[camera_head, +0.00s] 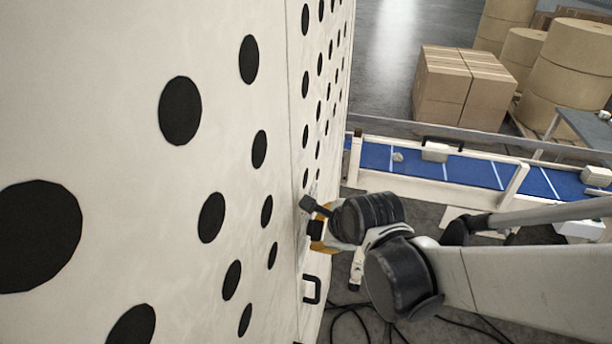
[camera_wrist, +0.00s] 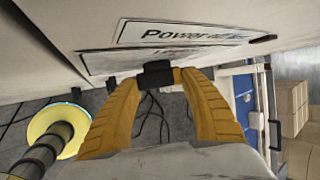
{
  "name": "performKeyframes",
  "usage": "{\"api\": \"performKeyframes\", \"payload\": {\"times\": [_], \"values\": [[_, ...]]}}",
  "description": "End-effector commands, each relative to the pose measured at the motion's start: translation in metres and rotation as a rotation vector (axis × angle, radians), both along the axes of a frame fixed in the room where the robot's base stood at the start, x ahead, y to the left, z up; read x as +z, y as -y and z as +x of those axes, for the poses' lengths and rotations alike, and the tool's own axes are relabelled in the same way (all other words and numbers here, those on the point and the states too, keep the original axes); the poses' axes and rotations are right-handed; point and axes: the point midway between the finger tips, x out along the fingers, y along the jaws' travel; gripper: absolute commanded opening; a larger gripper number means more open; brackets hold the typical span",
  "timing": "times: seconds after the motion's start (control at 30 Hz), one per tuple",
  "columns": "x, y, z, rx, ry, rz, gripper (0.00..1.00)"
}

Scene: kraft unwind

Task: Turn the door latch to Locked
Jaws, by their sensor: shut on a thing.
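The door latch is a small black block (camera_wrist: 157,74) at the top centre of the wrist view, below a label plate. My gripper's yellow fingers (camera_wrist: 160,80) curve in from both sides and are shut on it. In the head view, my gripper (camera_head: 320,228) is at the edge of the tall white panel, beside small black parts (camera_head: 308,204). The label plate (camera_wrist: 180,32) reads "Power off" and is partly cut off; a second plate (camera_wrist: 150,60) below it is too slanted to read. I cannot tell which position the latch is in.
The white panel (camera_head: 90,60) with black round holes fills the left side. A black pull handle (camera_head: 312,290) sits below my gripper. Black cables (camera_head: 360,318) lie on the floor. A blue conveyor (camera_head: 470,170), boxes (camera_head: 462,88) and paper rolls (camera_head: 565,65) stand behind.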

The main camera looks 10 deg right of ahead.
Motion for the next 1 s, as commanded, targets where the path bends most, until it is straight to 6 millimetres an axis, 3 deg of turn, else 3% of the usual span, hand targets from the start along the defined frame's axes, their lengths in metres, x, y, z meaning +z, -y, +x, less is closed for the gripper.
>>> {"api": "performKeyframes", "payload": {"times": [0.5,1.0], "values": [[-0.0036,-0.0005,-0.0028,0.001,0.209,-0.088,0.23],[-0.0025,-0.0004,-0.0029,0.0,0.222,-0.093,0.23]]}}
